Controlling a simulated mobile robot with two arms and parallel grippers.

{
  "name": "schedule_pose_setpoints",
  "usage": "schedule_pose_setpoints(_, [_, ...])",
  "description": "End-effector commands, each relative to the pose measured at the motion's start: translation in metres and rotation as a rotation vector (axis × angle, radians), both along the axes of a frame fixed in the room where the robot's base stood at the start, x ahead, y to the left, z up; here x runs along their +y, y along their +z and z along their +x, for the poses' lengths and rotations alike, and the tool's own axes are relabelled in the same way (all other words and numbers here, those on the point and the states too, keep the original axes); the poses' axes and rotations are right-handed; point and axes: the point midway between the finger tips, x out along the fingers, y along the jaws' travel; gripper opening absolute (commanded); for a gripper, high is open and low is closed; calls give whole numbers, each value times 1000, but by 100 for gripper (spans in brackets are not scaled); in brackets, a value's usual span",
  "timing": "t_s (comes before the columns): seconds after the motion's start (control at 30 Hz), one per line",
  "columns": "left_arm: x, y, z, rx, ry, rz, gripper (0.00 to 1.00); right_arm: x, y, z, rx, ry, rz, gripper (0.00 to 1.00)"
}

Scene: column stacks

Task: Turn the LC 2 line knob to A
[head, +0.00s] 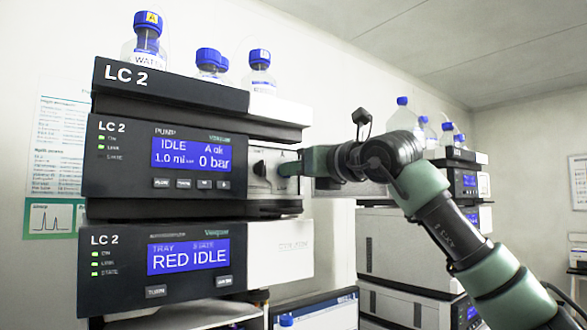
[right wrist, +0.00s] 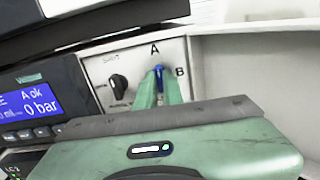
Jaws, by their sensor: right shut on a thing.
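The LC 2 line knob (right wrist: 159,76) is blue and sits on the pale front panel of the pump unit, with a letter A above it and a B to its right. Its visible upper end points up, roughly toward A; the fingers hide its lower part. My right gripper (right wrist: 160,86) is shut on this knob, one green finger on each side. In the head view the right gripper (head: 284,169) reaches the panel from the right, and its fingers cover the knob. My left gripper is in neither view.
A black knob (right wrist: 118,88) sits left of the line knob, close to the fingers. The pump display (head: 193,154) reads IDLE and 0 bar. Blue-capped bottles (head: 147,40) stand on top of the stack. A second stack (head: 465,183) stands behind my right arm.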

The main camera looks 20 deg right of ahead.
Motion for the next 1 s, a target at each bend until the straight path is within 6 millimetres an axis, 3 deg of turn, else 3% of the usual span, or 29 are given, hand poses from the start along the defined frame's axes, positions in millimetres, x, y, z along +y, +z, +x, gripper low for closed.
schedule_pose_setpoints(0.03, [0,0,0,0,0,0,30,2,-7,2,12,2,-19,0])
schedule_pose_setpoints(0.63, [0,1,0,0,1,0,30,2,-8,2,-2,3,-57,0])
schedule_pose_setpoints(0.73, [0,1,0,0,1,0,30,2,-8,2,-3,2,-57,30])
schedule_pose_setpoints(1.0, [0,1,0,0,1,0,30,1,-3,1,-10,0,-52,30])
